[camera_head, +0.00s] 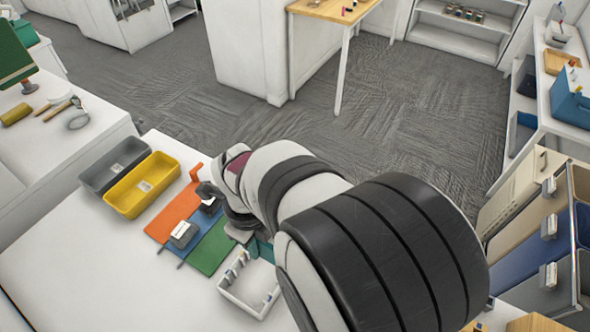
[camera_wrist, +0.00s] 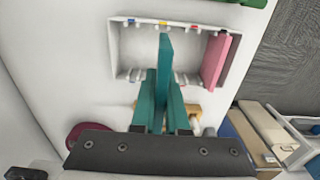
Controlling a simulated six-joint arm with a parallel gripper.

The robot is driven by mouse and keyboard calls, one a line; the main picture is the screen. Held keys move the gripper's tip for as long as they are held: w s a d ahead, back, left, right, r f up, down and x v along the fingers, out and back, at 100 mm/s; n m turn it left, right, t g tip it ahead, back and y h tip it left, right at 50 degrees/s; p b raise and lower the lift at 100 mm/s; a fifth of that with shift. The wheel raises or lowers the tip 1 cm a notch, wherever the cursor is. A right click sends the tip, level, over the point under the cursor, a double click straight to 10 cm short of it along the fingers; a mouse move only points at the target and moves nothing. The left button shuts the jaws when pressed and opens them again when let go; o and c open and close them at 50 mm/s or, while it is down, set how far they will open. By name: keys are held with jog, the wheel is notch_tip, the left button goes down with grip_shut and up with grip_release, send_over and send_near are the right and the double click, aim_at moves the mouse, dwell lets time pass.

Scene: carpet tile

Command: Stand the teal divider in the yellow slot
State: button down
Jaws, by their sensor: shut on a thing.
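The teal divider (camera_wrist: 165,62) is held between the fingers of my gripper (camera_wrist: 164,90) in the wrist view, its far end near the yellow mark. The white rack (camera_wrist: 119,50) lies beneath, with blue, yellow and red marks along its far edge. The yellow slot (camera_wrist: 164,23) is the middle one on that edge. A pink divider (camera_wrist: 214,60) stands in the rack's right side. In the head view the rack (camera_head: 237,302) is partly covered by my arm, and a bit of teal (camera_head: 263,250) shows beside it. I cannot tell whether the divider's lower edge touches the rack.
Orange (camera_head: 172,214), blue (camera_head: 205,224) and green (camera_head: 213,250) mats lie left of the rack, with a grey block (camera_head: 184,234) on them. A yellow bin (camera_head: 143,185) and a grey bin (camera_head: 115,165) stand farther back. The table's front left is clear.

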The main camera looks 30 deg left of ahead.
send_over(263, 273)
jog(key=shift+f, duration=2.75)
jog(key=shift+f, duration=2.75)
jog(key=c, duration=0.8)
grip_release()
jog(key=shift+c, duration=0.2)
jog(key=shift+r, duration=0.1)
notch_tip(263, 273, up, 16)
jog(key=shift+f, duration=0.2)
